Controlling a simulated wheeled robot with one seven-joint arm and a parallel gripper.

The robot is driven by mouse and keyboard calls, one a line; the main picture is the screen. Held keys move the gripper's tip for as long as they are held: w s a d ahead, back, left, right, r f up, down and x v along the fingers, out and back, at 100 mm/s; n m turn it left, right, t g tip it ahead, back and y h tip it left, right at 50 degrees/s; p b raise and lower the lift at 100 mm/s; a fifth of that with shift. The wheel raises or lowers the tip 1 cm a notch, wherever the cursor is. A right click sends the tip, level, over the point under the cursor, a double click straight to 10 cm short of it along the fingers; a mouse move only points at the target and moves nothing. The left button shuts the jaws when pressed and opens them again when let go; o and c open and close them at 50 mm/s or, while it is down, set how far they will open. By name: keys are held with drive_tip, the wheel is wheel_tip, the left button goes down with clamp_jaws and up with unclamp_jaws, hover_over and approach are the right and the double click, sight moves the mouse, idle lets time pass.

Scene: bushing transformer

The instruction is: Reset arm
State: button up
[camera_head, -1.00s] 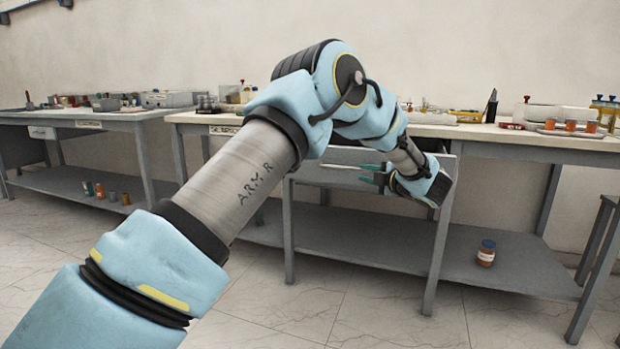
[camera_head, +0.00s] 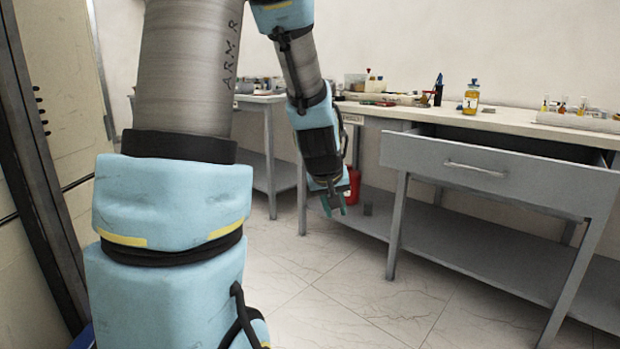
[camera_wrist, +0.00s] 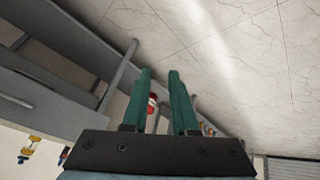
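My arm rises along the left of the head view and bends down at its far end. My gripper (camera_head: 334,203) hangs there with its green fingers pointing down, in front of the workbench and left of the open drawer. In the wrist view the two green fingers of my gripper (camera_wrist: 160,78) stand apart with a gap between them. Nothing is held between them; the floor and a red object show in the background. The gripper appears clear of the furniture.
A grey drawer (camera_head: 500,172) stands pulled out from the workbench at right. A yellow jar (camera_head: 471,100) stands on the benchtop. A red container (camera_head: 352,186) sits behind my gripper. A tall panel (camera_head: 50,90) stands close at left. The floor (camera_head: 370,290) in front is clear.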

drive_tip(key=s+a+f+m+g+y+p, duration=0.15)
drive_tip(key=s+a+g, duration=0.25)
drive_tip(key=s+a, duration=1)
wheel_tip(320, 180, up, 19)
drive_tip(key=d+p, duration=0.1)
drive_tip(key=p, duration=1.8)
drive_tip(key=shift+d+y, duration=0.25)
drive_tip(key=shift+y, duration=0.1)
drive_tip(key=shift+o, duration=0.3)
drive_tip(key=shift+r, duration=0.1)
